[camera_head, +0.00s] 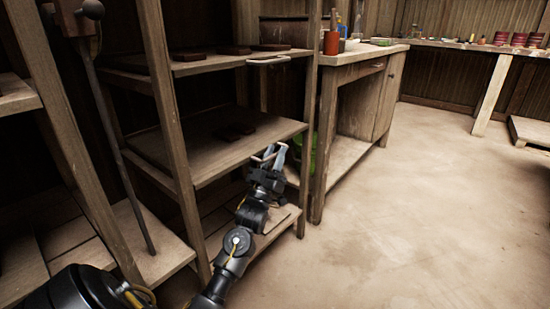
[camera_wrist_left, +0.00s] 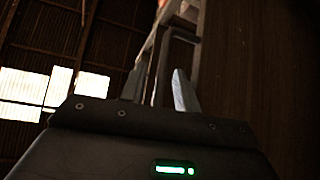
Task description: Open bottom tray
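A wooden rack on the left bears an upper tray (camera_head: 215,62) and a lower tray (camera_head: 215,160), both with dark tiles on them. The upper tray has a pale metal handle (camera_head: 268,60) at its front. My left gripper (camera_head: 271,157) is at the front right edge of the lower tray, at that tray's handle. I cannot tell whether the fingers touch the bar. My right gripper is not in view.
Rack posts (camera_head: 168,105) stand left of my left arm, and a bottom shelf (camera_head: 262,232) lies below it. A workbench (camera_head: 350,55) and a green object (camera_head: 308,153) are to the right of the rack. The floor (camera_head: 415,215) on the right is clear.

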